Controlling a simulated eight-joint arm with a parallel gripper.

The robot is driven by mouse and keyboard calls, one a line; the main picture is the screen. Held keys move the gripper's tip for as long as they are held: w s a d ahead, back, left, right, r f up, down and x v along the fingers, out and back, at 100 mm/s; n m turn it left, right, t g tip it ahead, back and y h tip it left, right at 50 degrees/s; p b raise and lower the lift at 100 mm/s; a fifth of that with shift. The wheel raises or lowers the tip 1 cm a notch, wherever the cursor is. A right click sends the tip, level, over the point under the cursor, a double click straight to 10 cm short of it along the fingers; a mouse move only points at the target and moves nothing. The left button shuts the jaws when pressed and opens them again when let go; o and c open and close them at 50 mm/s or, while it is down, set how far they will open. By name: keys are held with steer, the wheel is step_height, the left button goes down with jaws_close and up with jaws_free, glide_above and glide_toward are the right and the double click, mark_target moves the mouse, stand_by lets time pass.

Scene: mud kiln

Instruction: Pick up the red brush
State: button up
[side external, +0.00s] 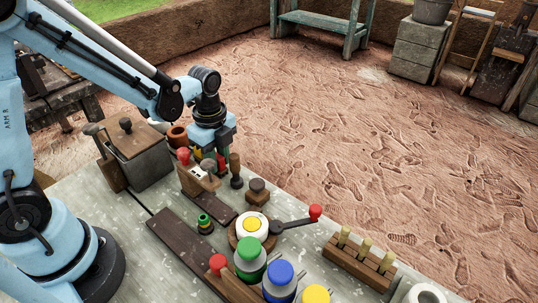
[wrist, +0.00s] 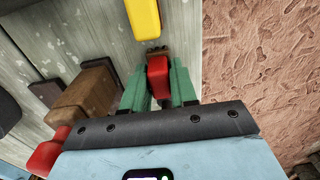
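The red brush (wrist: 158,77) is in the middle of the wrist view, with a dark brown tip at its far end. My gripper (wrist: 159,88) has one green finger on each side of it, and the red part fills the gap, so the fingers look shut on it. In the side external view my gripper (side external: 213,165) points down at the far edge of the table, beside a wooden block. The brush is mostly hidden there by the fingers; a small red patch shows.
A wooden block with a red knob (side external: 183,155) stands close left of my gripper, and a dark upright handle (side external: 236,172) close right. Green (side external: 250,257), blue (side external: 280,280) and yellow (side external: 315,294) lidded jars stand in front.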

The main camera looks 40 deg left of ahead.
mark_target(217, 155)
jaws_close()
steer(key=shift+r, duration=0.1)
steer(key=shift+r, duration=4.95)
